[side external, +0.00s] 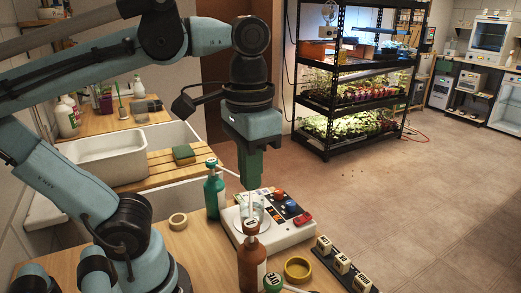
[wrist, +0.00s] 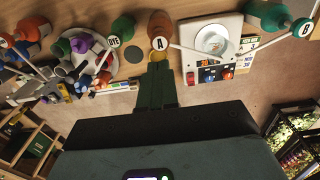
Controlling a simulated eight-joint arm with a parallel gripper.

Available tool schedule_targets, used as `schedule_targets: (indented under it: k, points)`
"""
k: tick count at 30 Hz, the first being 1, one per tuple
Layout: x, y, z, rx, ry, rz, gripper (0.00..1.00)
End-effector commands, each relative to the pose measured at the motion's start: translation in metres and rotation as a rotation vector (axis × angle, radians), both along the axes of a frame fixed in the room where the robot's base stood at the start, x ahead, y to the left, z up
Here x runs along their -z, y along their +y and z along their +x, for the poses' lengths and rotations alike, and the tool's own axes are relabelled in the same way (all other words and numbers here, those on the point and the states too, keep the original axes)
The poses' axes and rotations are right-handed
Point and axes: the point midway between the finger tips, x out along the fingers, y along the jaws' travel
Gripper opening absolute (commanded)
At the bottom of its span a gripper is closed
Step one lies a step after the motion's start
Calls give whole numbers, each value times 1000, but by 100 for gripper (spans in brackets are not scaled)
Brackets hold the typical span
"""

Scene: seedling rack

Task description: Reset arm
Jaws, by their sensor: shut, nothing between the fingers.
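My gripper (side external: 251,184) points down over the wooden workbench, its green fingers together and empty. In the side view its tips appear just above a glass beaker (side external: 250,213) on a white device (side external: 295,234); I cannot tell the exact gap. In the wrist view the shut fingers (wrist: 157,82) point toward an orange-capped bottle marked A (wrist: 160,28), and the device (wrist: 228,62) with the beaker (wrist: 210,40) lies to their right. A teal bottle (side external: 214,198) and a brown bottle (side external: 251,268) stand close by.
A white sink (side external: 105,157) is at the left. The plant shelf (side external: 355,142) stands farther back, with open floor on the right.

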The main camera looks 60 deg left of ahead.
Motion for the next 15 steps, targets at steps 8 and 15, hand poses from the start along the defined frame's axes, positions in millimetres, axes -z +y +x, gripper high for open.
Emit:
schedule_targets:
  k: [8,15]
  points:
    - [54,13,48,-7,-243,-33,0]
    - [100,38,87,-4,-537,-15,0]
